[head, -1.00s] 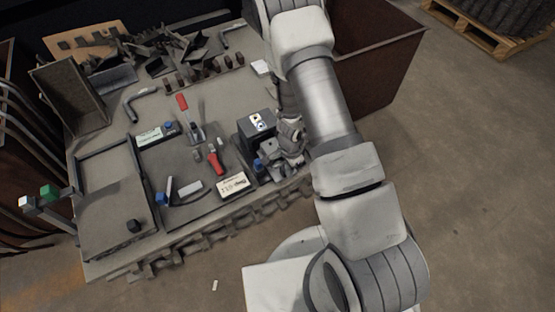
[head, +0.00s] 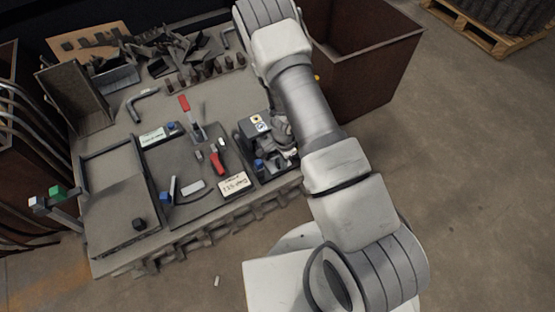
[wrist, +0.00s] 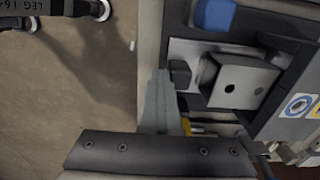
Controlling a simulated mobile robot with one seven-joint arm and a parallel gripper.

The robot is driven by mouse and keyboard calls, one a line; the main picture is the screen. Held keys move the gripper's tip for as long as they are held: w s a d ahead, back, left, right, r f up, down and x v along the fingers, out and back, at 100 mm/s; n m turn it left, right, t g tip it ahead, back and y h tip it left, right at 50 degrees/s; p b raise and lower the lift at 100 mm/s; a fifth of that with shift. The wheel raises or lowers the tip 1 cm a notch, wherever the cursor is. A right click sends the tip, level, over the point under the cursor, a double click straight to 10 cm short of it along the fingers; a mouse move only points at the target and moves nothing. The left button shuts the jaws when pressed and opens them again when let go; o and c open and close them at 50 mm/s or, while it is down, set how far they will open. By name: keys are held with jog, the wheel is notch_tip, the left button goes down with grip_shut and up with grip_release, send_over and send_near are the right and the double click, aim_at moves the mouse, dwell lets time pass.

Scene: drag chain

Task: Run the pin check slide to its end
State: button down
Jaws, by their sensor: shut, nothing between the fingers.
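The pin check fixture is a dark box with a round-marked label (head: 257,122) at the right front of the bench. In the wrist view, a pale metal block with a round hole (wrist: 238,84) sits in its framed recess; it looks like the slide. A small black block (wrist: 181,74) stands at the recess's left side. A blue part (wrist: 214,14) is above it. My gripper (wrist: 160,76) is shut and empty, its fingertips just left of the black block; I cannot tell whether they touch. In the head view, my wrist hides much of the fixture.
A red-handled clamp (head: 191,115), a red tool (head: 217,162) and a white label plate (head: 235,184) lie left of the fixture. A rust-brown bin (head: 375,75) stands behind my arm. The floor (head: 465,180) to the right is clear.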

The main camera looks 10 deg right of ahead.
aim_at(273, 148)
jog(key=shift+w+a+p, duration=0.25)
jog(key=shift+w+p, duration=0.1)
jog(key=shift+w, duration=0.4)
jog(key=shift+w+a+p, duration=0.2)
jog(key=shift+w+p, duration=0.1)
jog(key=shift+w, duration=0.4)
jog(key=shift+w+a, duration=0.25)
jog(key=shift+w, duration=0.45)
jog(key=shift+w+a, duration=0.2)
jog(key=shift+w, duration=0.55)
jog(key=shift+w+a, duration=0.25)
jog(key=shift+w, duration=0.45)
jog(key=shift+s+d, duration=0.2)
jog(key=shift+s, duration=0.45)
notch_tip(273, 148, up, 8)
jog(key=p, duration=0.5)
